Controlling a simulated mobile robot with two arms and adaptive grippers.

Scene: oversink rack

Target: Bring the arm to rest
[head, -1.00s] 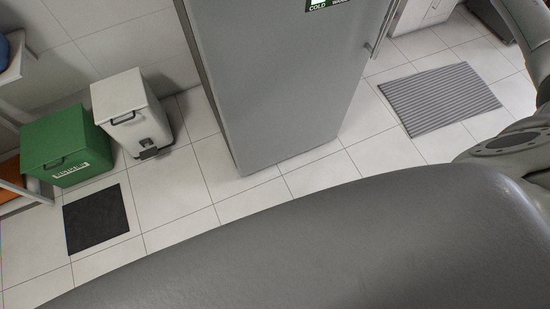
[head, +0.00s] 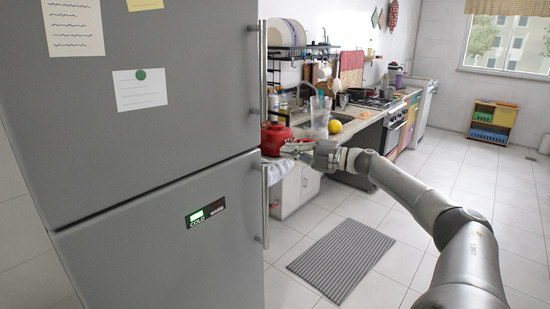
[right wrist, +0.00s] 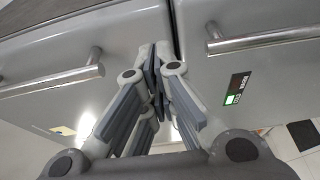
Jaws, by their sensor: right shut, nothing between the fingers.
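My right arm (head: 425,205) reaches in from the lower right in the head view. It is stretched out toward the counter side of the grey fridge (head: 150,150). My right gripper (head: 286,148) is at its end, in front of the sink counter in the picture. In the right wrist view the two fingers of my right gripper (right wrist: 160,80) meet, shut with nothing between them. The fridge doors and their bar handles (right wrist: 265,40) fill much of that view beyond the fingers. My left gripper is not in view.
A red kettle (head: 275,138) stands on the counter (head: 365,120) by the fridge, behind my gripper in the picture. A dish rack (head: 290,52) hangs over the sink. A striped mat (head: 335,260) lies on the floor. The tiled floor (head: 405,262) on the right is clear.

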